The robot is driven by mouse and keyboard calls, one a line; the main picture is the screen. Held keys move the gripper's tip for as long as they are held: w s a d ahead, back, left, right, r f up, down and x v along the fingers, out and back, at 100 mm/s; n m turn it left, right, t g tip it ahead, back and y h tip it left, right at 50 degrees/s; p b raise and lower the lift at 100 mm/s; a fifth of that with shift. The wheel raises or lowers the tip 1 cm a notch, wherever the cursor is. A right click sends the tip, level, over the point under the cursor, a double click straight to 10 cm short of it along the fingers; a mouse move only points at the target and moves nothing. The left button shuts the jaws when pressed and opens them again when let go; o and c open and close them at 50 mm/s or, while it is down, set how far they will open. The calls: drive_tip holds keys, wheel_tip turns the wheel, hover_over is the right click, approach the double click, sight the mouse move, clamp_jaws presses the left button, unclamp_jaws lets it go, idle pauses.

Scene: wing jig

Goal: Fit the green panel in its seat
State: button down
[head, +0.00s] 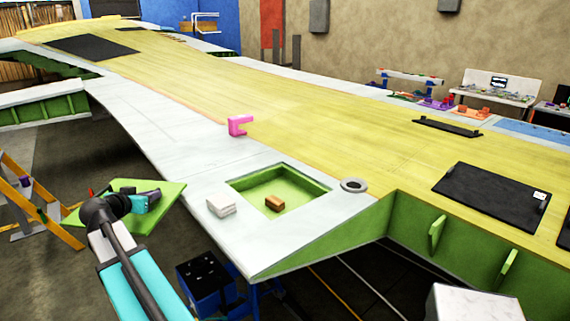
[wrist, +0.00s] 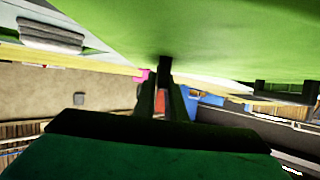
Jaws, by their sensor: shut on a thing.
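The green panel (head: 160,190) is a flat plate at the lower left of the head view, off the wing's edge. My gripper (head: 143,201) is shut on it. In the wrist view the panel (wrist: 220,40) fills the top, and the fingers (wrist: 163,88) meet it; the exact grip is dark. The seat (head: 298,188) is a square green recess in the wing's white skin, to the right of the panel. A small brown block (head: 274,203) lies inside the seat. The panel is apart from the seat and looks slightly tilted.
A white block or folded pad (head: 221,205) lies on the skin just left of the seat. A pink clamp-like piece (head: 239,125) stands behind it. A grey ring (head: 354,185) lies at the seat's right. A yellow ladder (head: 35,205) stands at left.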

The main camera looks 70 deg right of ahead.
drive_tip(key=s+d+m+g, duration=0.1)
drive_tip(key=s+d, duration=0.1)
drive_tip(key=d, duration=0.1)
drive_tip(key=s+d+r+g, duration=0.1)
drive_tip(key=s+d, duration=0.2)
drive_tip(key=s+d+m+g+p, duration=0.1)
drive_tip(key=s+d, duration=0.1)
drive_tip(key=s, duration=0.1)
drive_tip(key=shift+s+d+r+m, duration=0.1)
drive_tip(key=shift+d+r+m, duration=0.2)
drive_tip(key=shift+d+r, duration=0.1)
drive_tip(key=s+d+r+m+g+p, duration=0.1)
drive_tip(key=s+d, duration=0.4)
drive_tip(key=s, duration=0.5)
drive_tip(key=s+d+r+m+g+y+p, duration=0.1)
drive_tip(key=s+d+m+g, duration=0.2)
drive_tip(key=s+d, duration=0.3)
drive_tip(key=s+d+r+m+g+p, duration=0.1)
drive_tip(key=s+d, duration=0.5)
drive_tip(key=s, duration=1)
drive_tip(key=shift+s+d+r+m+g+y, duration=0.15)
drive_tip(key=shift+r+m+g+y, duration=0.2)
drive_tip(key=shift+m+g, duration=0.5)
drive_tip(key=shift+f, duration=0.25)
wheel_tip(320, 180, down, 6)
drive_tip(key=shift+f, duration=0.25)
drive_tip(key=shift+b, duration=1.3)
drive_tip(key=shift+f+b, duration=0.8)
drive_tip(key=shift+b, duration=0.25)
